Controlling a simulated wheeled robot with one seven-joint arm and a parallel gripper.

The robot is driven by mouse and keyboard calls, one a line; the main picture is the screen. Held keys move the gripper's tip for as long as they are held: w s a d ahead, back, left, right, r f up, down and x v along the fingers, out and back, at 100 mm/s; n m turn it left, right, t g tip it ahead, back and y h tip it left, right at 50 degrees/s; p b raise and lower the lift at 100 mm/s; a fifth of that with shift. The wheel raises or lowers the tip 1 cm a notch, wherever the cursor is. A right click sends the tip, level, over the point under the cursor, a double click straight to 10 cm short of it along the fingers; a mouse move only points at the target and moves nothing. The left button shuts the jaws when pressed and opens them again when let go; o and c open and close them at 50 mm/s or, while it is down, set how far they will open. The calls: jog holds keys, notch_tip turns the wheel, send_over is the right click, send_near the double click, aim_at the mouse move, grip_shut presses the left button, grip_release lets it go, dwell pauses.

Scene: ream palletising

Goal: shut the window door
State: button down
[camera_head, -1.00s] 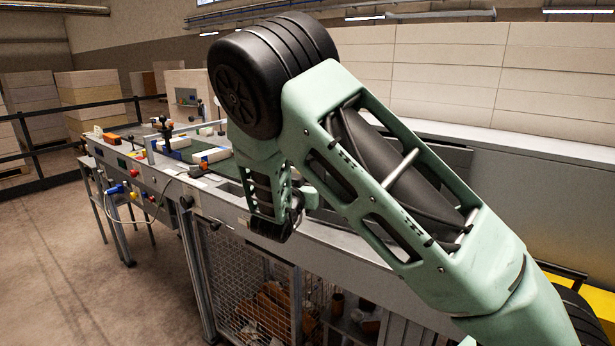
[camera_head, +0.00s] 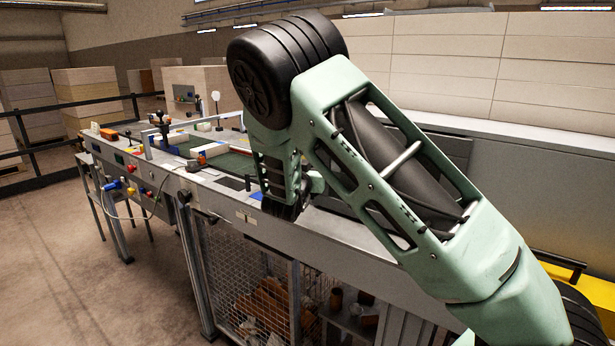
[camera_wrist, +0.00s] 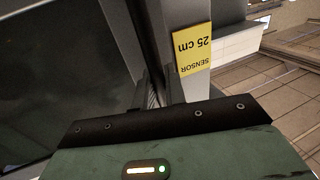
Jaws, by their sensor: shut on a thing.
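The window door (camera_wrist: 55,75) shows in the wrist view as a large dark pane with a grey frame, filling the left side. My gripper (camera_wrist: 155,95) reaches up to the frame's right edge, where a dark upright strip runs. It is shut on that edge, though the fingertips are mostly hidden behind my gripper's body and I cannot tell the exact part held. In the head view my gripper (camera_head: 284,208) hangs low over the long grey machine, with its fingers out of sight. Whether the door stands ajar cannot be told from these views.
A yellow "SENSOR 25 cm" label (camera_wrist: 194,49) sits on a grey post just right of the door edge. The long machine bench (camera_head: 225,200) carries blocks and black knobs. A mesh guard (camera_head: 250,275) stands below it. Floor at left is open.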

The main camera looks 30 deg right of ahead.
jog(key=shift+d+r, duration=0.1)
jog(key=shift+d, duration=0.05)
jog(key=c, duration=1.9)
grip_release()
jog(key=o, duration=0.3)
jog(key=shift+d, duration=0.15)
jog(key=shift+o, duration=0.2)
jog(key=b+v, duration=0.5)
jog(key=v, duration=1.2)
jog(key=shift+a, duration=0.35)
